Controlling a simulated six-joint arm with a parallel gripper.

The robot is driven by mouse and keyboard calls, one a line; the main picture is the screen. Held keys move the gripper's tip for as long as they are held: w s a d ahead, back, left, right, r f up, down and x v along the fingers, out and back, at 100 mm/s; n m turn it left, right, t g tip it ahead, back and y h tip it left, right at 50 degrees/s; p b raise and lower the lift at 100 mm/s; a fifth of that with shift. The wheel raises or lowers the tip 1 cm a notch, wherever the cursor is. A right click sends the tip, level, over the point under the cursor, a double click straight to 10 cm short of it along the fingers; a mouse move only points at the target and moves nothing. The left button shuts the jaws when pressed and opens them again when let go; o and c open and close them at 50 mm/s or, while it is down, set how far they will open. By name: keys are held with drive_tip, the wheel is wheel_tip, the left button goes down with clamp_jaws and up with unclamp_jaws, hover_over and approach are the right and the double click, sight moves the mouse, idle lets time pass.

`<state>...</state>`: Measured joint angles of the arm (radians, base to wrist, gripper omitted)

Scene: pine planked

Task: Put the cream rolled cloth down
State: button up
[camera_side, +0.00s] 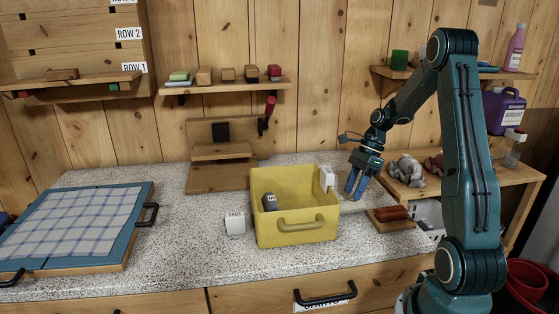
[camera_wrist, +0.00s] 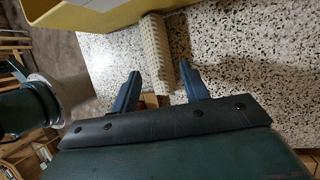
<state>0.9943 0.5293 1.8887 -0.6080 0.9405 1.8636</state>
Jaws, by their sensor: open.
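The cream rolled cloth (camera_wrist: 155,50) shows in the wrist view as a pale, ribbed roll beside the yellow bin (camera_wrist: 100,14). It appears to lie on the speckled counter, its near end between my spread fingertips. My gripper (camera_wrist: 160,76) is open, with a finger on either side of that end; I cannot tell whether either finger touches it. In the side view my gripper (camera_side: 355,191) points down just right of the yellow bin (camera_side: 297,235). The cloth is hard to make out there, against the pale counter.
The yellow bin holds a dark grey item (camera_side: 269,202) and has a white item (camera_side: 326,178) at its right rim. A white block (camera_side: 235,223) stands to its left. A red-brown roll on a wooden block (camera_side: 391,214) sits right of my gripper. Open counter (camera_side: 190,235) lies left.

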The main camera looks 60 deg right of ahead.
drive_tip(key=v, duration=0.8)
idle(0.4)
drive_tip(key=w+a+r+n+h, duration=0.1)
drive_tip(key=a+r+n+h, duration=0.1)
drive_tip(key=a+r+n, duration=0.55)
drive_tip(key=w+a+r+n+h, duration=0.15)
drive_tip(key=a+n, duration=0.35)
drive_tip(key=a, duration=0.6)
drive_tip(key=s+a+n+t+h, duration=0.1)
drive_tip(key=s+a+n+t, duration=0.3)
drive_tip(key=s+a+n, duration=0.6)
drive_tip(key=shift+s+a+r+n, duration=0.4)
drive_tip(key=shift+s+n, duration=0.85)
drive_tip(key=shift+n, duration=1.2)
drive_tip(key=shift+h, duration=0.25)
